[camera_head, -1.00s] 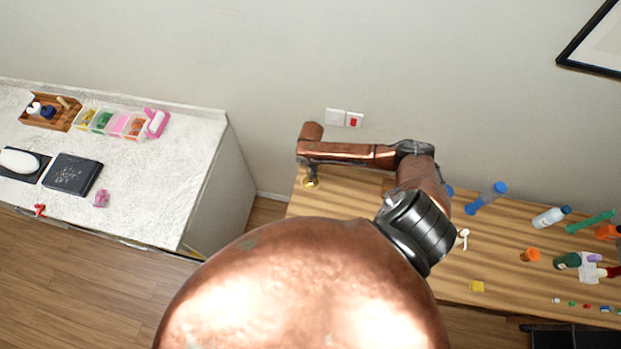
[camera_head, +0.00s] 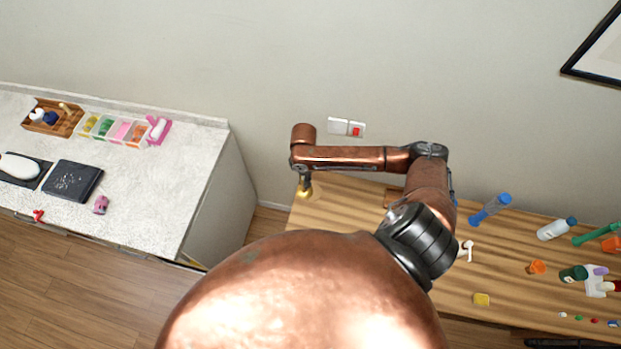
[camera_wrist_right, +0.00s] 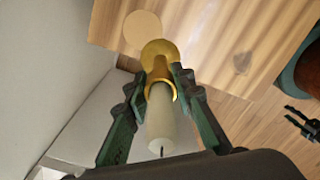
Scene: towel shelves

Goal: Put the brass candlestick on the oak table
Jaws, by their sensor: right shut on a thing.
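The brass candlestick (camera_wrist_right: 158,58) holds a pale candle (camera_wrist_right: 161,122) with a dark wick. My right gripper (camera_wrist_right: 163,84) is shut on the candlestick, its fingers on either side of the brass just beyond the candle. In the head view the candlestick (camera_head: 304,189) shows as a small gold shape below the end of my right arm, at the left end of the oak table (camera_head: 345,205). In the wrist view its base overlaps the table edge; I cannot tell whether it touches the top. My left gripper is not in the head view; a dark pronged part at the wrist view's right may be it.
A pale disc (camera_wrist_right: 142,30) lies on the table beside the candlestick's base. A white counter (camera_head: 150,185) stands to the left, across a gap.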

